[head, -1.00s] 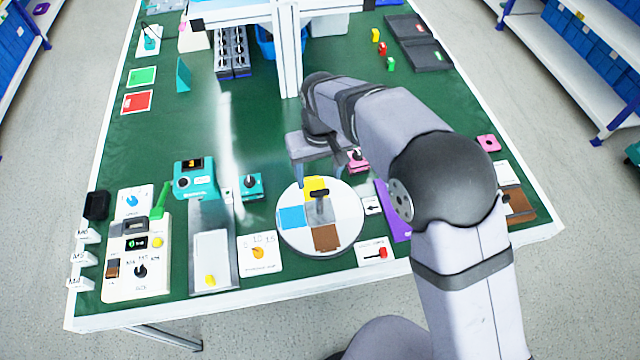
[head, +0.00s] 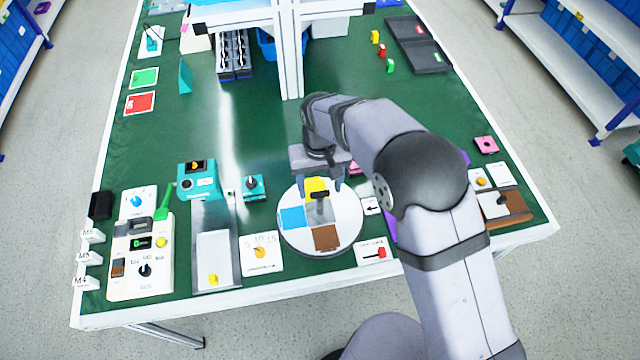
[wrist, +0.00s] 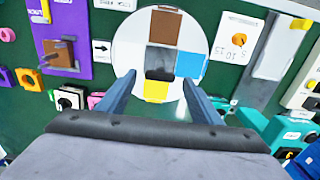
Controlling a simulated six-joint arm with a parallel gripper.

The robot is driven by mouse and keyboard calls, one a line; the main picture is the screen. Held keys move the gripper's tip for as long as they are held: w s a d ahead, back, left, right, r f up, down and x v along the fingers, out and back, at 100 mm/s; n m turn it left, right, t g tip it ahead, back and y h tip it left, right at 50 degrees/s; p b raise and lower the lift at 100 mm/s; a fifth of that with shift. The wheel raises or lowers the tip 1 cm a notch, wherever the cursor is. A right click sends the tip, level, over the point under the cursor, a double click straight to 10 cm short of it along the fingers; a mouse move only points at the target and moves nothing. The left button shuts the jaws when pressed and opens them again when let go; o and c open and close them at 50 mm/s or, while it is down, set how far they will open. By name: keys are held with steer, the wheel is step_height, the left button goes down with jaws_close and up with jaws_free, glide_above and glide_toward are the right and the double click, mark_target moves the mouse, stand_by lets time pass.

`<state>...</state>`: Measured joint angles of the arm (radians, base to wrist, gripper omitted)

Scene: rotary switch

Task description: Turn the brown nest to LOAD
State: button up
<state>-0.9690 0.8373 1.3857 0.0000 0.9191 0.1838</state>
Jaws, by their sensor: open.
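A round white turntable (head: 345,215) carries coloured square nests around a dark bar handle (head: 320,203). The brown nest (head: 327,237) is at the disc's near side, the blue one (head: 292,217) at left, the yellow one (head: 314,184) at the far side. A small arrow card (head: 371,206) lies right of the disc, pointing at it; its lettering is unreadable. My gripper (head: 320,187) is open above the disc's far part, near the handle. In the wrist view its fingers (wrist: 158,80) stand either side of the handle (wrist: 159,73), apparently above it; the brown nest (wrist: 165,28) lies beyond.
A slider card (head: 373,252) is right of the disc and a dial card (head: 261,253) left of it. A teal knob box (head: 253,186) stands behind left. A purple plate (wrist: 62,45) is beyond the arrow card.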

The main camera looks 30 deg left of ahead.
steer(key=shift+f, duration=0.7)
jaws_close()
steer(key=shift+n, duration=0.3)
